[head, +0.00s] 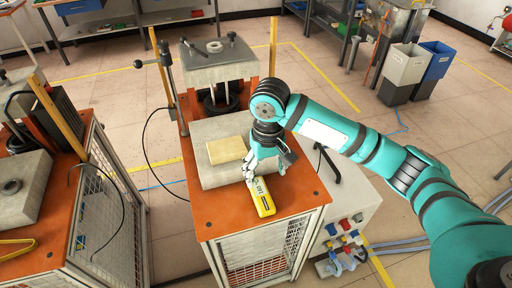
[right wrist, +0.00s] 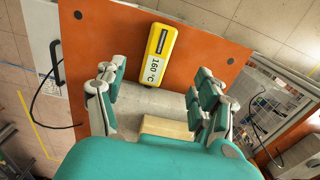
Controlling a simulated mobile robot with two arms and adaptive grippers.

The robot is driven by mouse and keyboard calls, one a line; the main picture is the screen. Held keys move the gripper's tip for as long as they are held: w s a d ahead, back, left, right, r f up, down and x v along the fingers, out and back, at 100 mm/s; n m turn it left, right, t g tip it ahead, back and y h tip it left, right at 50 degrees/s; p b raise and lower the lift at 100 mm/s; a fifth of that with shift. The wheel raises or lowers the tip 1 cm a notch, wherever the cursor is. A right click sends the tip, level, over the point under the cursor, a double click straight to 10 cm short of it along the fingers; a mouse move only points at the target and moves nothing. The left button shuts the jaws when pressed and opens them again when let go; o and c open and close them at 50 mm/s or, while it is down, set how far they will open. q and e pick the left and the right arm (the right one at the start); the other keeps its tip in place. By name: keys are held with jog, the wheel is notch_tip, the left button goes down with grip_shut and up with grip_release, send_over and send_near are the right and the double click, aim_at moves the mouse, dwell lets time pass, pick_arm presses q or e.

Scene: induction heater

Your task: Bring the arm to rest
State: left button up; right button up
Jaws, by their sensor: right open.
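My right gripper (head: 269,167) is low over the orange top of the induction heater (head: 230,225), and its arm comes in from the right. In the right wrist view the right gripper (right wrist: 160,95) has its fingers spread, with nothing between them. A yellow temperature meter (head: 263,199) marked 160 °C lies on the orange top by the fingers. It also shows in the right wrist view (right wrist: 161,54), beyond the fingertips and apart from them. A tan block (head: 227,149) lies on the grey plate (head: 215,178) left of the gripper. My left gripper is not in view.
A second orange-topped machine (head: 60,215) stands at the left. A grey-white control box (head: 345,205) with coloured sockets is on the right side. Bins (head: 402,65) and benches stand at the back. Open tiled floor (head: 330,95) lies behind the arm.

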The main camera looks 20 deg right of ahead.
jog(key=shift+f, duration=0.1)
jog(key=s+a+f+n+t+y, duration=0.2)
jog(key=s+a+f+n+y, duration=0.15)
jog(key=s+a+f, duration=0.55)
jog(key=s+d+f+m+t+h, duration=0.2)
jog(key=s+d+f+h, duration=0.2)
jog(key=s+d, duration=0.95)
notch_tip(320, 180, down, 27)
jog(key=s+g, duration=0.1)
jog(key=g, duration=0.1)
jog(key=s+d+f, duration=0.2)
jog(key=s+f, duration=0.5)
jog(key=s, duration=0.1)
jog(key=s+d+f+g, duration=0.1)
jog(key=s+f, duration=0.7)
jog(key=s, duration=0.1)
jog(key=shift+d+f, duration=0.2)
jog(key=shift+d, duration=0.2)
